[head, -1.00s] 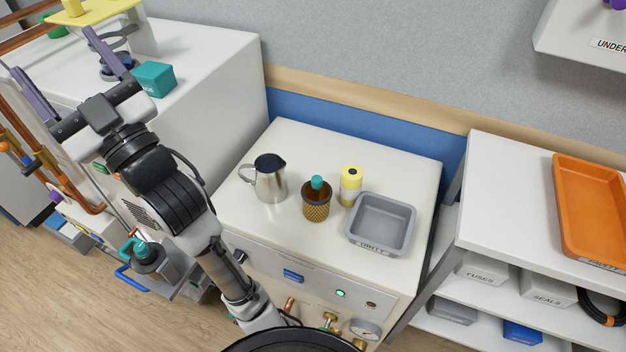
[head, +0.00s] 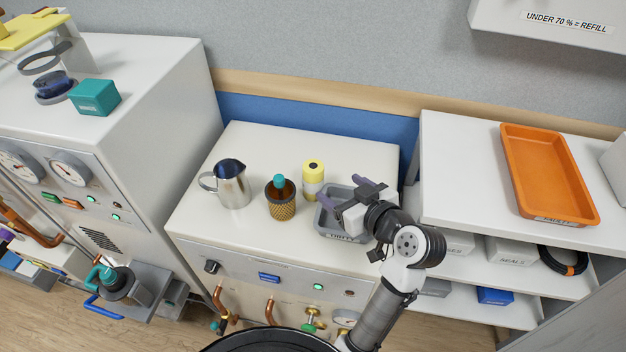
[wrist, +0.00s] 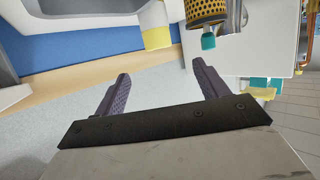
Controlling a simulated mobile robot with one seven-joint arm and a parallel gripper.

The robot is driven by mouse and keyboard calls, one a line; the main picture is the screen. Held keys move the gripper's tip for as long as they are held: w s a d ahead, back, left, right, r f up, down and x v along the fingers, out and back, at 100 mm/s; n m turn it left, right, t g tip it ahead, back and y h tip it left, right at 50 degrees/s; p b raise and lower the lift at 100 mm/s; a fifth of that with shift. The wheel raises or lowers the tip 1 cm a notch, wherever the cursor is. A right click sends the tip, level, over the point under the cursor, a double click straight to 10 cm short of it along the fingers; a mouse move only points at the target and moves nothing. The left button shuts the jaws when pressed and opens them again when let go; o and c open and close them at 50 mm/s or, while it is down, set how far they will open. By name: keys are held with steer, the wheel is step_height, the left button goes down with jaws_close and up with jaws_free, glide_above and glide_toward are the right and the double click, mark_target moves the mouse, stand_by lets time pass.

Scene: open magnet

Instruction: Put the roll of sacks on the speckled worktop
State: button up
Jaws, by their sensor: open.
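A yellow cylinder with a pale band (head: 313,178), which looks like the roll of sacks, stands upright on the white cabinet top (head: 240,232). It also shows in the wrist view (wrist: 155,28). My gripper (head: 350,190) is open and empty, above the grey tray (head: 330,232) just right of the cylinder, apart from it. The wrist view shows both purple fingers spread with nothing between them (wrist: 162,88). I cannot make out speckles on any worktop here.
An orange tray (head: 545,180) lies on the right-hand shelf unit (head: 455,165). A teal box (head: 95,97) sits on the left cabinet.

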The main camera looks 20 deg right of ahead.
mark_target(319, 173)
steer(key=p+x, duration=0.2)
steer(key=x, duration=0.6)
steer(key=shift+d+f, duration=0.1)
steer(key=shift+f, duration=0.05)
steer(key=p+x, duration=0.2)
steer(key=x, duration=0.2)
steer(key=shift+w+f+p, duration=0.1)
steer(key=shift+w+p, duration=0.2)
steer(key=shift+w+f, duration=0.2)
steer(key=shift+w, duration=0.1)
steer(key=shift+c, duration=0.3)
steer(key=c, duration=1.2)
steer(key=shift+o, duration=0.2)
steer(key=shift+r, duration=0.15)
